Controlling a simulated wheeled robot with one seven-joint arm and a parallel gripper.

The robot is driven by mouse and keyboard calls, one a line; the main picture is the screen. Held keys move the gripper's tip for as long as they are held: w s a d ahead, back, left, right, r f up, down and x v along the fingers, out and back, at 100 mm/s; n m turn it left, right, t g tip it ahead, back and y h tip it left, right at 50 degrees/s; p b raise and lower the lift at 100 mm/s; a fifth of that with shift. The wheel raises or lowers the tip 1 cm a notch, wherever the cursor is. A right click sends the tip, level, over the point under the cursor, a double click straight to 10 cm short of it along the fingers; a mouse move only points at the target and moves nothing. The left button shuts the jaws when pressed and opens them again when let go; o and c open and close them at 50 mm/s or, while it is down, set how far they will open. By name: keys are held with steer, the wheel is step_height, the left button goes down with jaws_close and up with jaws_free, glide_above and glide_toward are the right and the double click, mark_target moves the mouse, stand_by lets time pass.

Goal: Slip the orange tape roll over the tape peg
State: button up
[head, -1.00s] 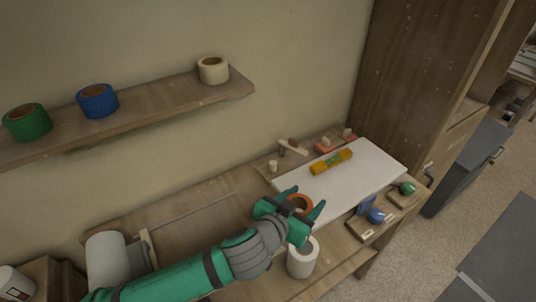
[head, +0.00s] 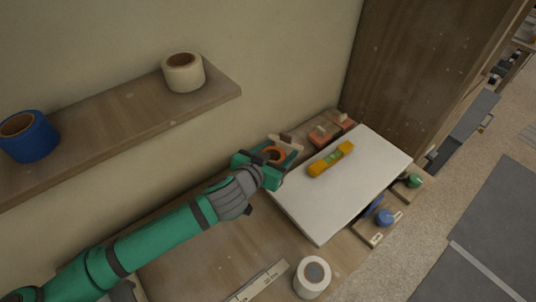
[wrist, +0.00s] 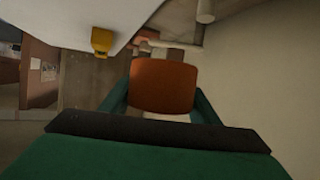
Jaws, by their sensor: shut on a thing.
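My gripper (head: 275,161) is shut on the orange tape roll (head: 274,154), held above the back of the bench beside the white board. In the wrist view the roll (wrist: 164,86) sits between the two green fingers. The tape peg cannot be made out in the head view now, where my gripper and the roll cover that part of the bench. A pale round post (wrist: 205,10) at the top of the wrist view may be the peg; it stands apart from the roll.
The white board (head: 310,217) carries a yellow level (head: 330,160). Tools with orange bases (head: 324,133) lie behind it. A white roll (head: 312,277) stands at the bench front. A wall shelf (head: 120,118) holds a blue roll (head: 28,136) and a cream roll (head: 183,73).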

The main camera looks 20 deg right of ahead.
steer(key=w+f, duration=0.4)
steer(key=w, duration=0.1)
steer(key=w+f, duration=0.2)
steer(key=shift+w+d+f, duration=0.25)
steer(key=shift+w+f, duration=0.05)
steer(key=shift+w, duration=0.1)
steer(key=shift+w+f, duration=0.5)
steer(key=shift+f, duration=1.6)
steer(key=shift+f, duration=0.3)
steer(key=shift+f, duration=0.35)
steer(key=o, duration=1.1)
steer(key=shift+s, duration=0.1)
steer(key=shift+c, duration=0.2)
steer(key=shift+d, duration=0.1)
steer(key=shift+r, duration=0.1)
